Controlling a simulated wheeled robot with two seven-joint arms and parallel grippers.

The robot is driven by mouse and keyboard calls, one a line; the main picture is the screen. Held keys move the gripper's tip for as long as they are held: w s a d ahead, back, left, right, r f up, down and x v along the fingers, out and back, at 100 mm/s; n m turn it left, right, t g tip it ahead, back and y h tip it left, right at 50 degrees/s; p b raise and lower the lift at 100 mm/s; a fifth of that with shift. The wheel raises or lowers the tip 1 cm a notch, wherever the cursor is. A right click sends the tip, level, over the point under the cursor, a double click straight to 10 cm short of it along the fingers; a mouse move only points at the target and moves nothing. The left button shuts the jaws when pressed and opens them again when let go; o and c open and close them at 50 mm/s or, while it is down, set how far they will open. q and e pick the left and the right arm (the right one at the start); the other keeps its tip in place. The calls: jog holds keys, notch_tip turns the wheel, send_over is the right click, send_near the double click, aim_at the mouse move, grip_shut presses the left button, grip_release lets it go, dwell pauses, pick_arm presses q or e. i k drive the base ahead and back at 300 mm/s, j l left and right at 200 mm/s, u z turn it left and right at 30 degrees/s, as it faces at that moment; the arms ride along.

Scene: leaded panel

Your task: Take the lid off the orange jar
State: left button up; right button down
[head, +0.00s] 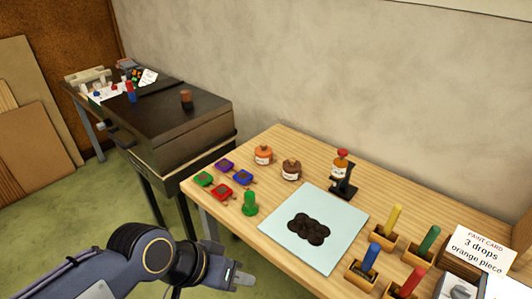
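The orange jar (263,155) stands upright at the back left of the wooden table, with an orange lid on top and a pale label on its front. My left gripper (242,278) is low in the head view, off the table's front edge. It is well apart from the jar, in front of it. Its fingers are small and seen from an angle, so I cannot tell whether they are open or shut. I see nothing held in it. My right gripper is not in view.
A brown-lidded jar (291,170) stands close right of the orange jar. A small black stand (343,187) holds a red-topped bottle. Small coloured trays (222,191) and a green piece (250,204) lie in front. A pale blue mat (280,233) bears dark pieces.

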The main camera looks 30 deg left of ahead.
aim_at(263, 151)
jog(key=i+j+z, duration=0.3)
jog(key=j, duration=0.45)
jog(key=j+z, duration=0.3)
jog(key=j, duration=0.4)
jog(key=j+z, duration=0.3)
jog(key=j, duration=0.5)
